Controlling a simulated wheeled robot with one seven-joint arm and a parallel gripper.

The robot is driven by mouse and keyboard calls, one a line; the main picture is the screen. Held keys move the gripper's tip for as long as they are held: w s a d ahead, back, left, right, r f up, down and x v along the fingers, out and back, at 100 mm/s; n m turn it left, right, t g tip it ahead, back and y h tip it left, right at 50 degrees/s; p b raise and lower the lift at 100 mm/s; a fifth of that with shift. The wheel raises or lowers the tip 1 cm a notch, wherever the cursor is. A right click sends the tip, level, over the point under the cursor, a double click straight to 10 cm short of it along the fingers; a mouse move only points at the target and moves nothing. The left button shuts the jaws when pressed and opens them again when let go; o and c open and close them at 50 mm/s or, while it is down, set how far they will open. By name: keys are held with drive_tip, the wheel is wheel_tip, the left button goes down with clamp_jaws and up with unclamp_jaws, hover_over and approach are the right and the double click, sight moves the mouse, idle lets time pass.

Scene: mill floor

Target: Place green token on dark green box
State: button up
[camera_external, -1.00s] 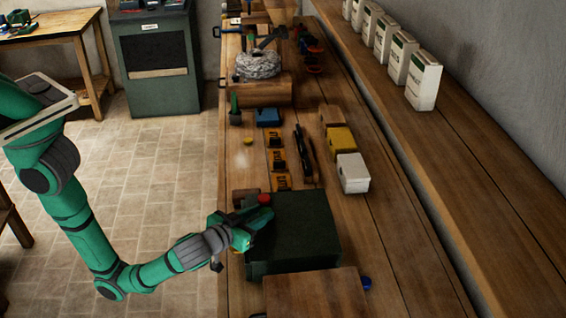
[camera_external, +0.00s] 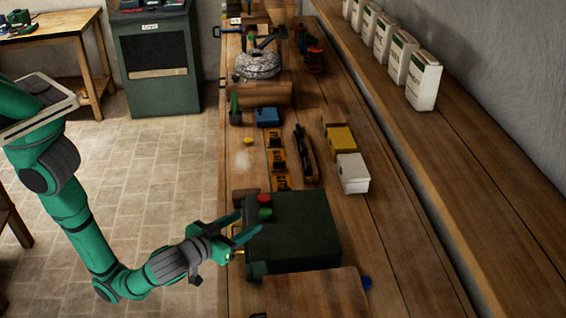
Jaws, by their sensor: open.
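The dark green box (camera_external: 305,232) stands on the long wooden bench. The green token (camera_external: 265,213) lies on top of it near its left edge. A red token (camera_external: 264,198) lies just behind the green one. My gripper (camera_external: 248,225) is open at the box's left edge. Its fingers point right, one at the left of the green token and one at its front. The fingers look apart from the token, but I cannot tell their exact height over the box.
A wooden board (camera_external: 315,294) lies in front of the box, with a blue token (camera_external: 367,283) at its right. A yellow token (camera_external: 248,141), orange-and-black cards (camera_external: 279,160), a white box (camera_external: 352,173) and a yellow box (camera_external: 340,139) are farther back.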

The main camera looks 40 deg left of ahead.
drive_tip(key=shift+v, duration=2.25)
drive_tip(key=w+a+f+m+g+y, duration=0.1)
drive_tip(key=w+a+f+m+y, duration=0.2)
drive_tip(key=a, duration=0.5)
drive_tip(key=w+a+f+g+y, duration=0.1)
drive_tip(key=w+a+f+y, duration=0.15)
drive_tip(key=a+f, duration=0.4)
drive_tip(key=w+a+f+m+g+y, duration=0.1)
drive_tip(key=w+a+f+m+y, duration=0.2)
drive_tip(key=a, duration=0.7)
drive_tip(key=a+f+m+h, duration=0.2)
drive_tip(key=a+f+h, duration=0.15)
drive_tip(key=f, duration=0.25)
drive_tip(key=s+f+n+h, duration=0.1)
drive_tip(key=s+f+h, duration=0.45)
drive_tip(key=s, duration=0.35)
drive_tip(key=s+a+r+n+t, duration=0.3)
drive_tip(key=s+r+n, duration=0.3)
drive_tip(key=s+r, duration=0.3)
drive_tip(key=shift+a+r+n+t, duration=0.3)
drive_tip(key=shift+a+r+t, duration=0.05)
drive_tip(key=shift+a+t, duration=0.05)
